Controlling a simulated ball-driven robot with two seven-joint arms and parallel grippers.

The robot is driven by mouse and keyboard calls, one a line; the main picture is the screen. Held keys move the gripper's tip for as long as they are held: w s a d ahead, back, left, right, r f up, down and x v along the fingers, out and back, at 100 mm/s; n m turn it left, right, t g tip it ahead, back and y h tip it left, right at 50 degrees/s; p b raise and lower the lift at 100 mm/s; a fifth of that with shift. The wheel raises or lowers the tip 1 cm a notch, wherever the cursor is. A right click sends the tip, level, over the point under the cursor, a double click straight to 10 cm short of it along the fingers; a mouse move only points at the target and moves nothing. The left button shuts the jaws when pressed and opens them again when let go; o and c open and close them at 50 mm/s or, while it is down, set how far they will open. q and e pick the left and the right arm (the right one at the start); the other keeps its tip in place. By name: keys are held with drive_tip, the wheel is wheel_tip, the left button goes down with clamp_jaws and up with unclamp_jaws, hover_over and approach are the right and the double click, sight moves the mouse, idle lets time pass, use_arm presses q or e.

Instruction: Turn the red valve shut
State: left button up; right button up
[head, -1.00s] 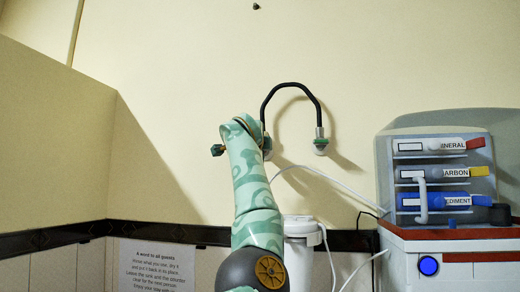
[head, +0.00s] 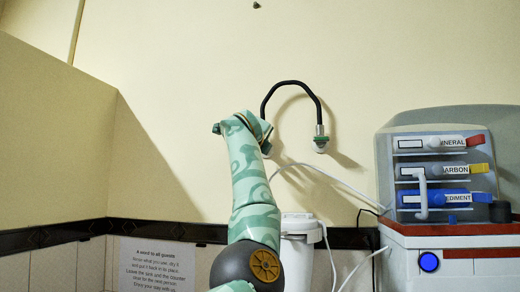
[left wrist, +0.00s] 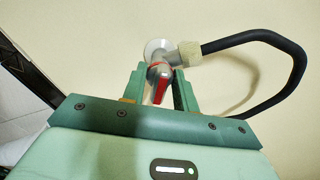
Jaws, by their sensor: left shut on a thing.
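The red valve handle (left wrist: 161,88) shows in the left wrist view on a metal tap fitting, between the two fingers of my left gripper (left wrist: 160,80). The gripper is shut on it. Behind it a round wall flange (left wrist: 157,49) meets the cream wall. In the head view my left arm rises from the bottom middle, and its wrist (head: 246,127) hides the valve and most of the gripper. My right gripper is in neither view.
A purifier unit (head: 450,225) with several labelled cartridges stands at the right. A white canister (head: 298,245) stands beside my arm.

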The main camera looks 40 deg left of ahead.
use_arm(q)
drive_tip(key=m, duration=0.3)
drive_tip(key=shift+w+d+f+m+b, duration=0.1)
drive_tip(key=shift+f+m+b, duration=0.2)
drive_tip(key=shift+m+b, duration=0.1)
drive_tip(key=m, duration=0.2)
drive_tip(key=shift+m, duration=0.3)
drive_tip(key=m, duration=0.1)
drive_tip(key=m+b, duration=0.1)
drive_tip(key=m, duration=0.3)
drive_tip(key=shift+r, duration=0.25)
drive_tip(key=o, duration=0.6)
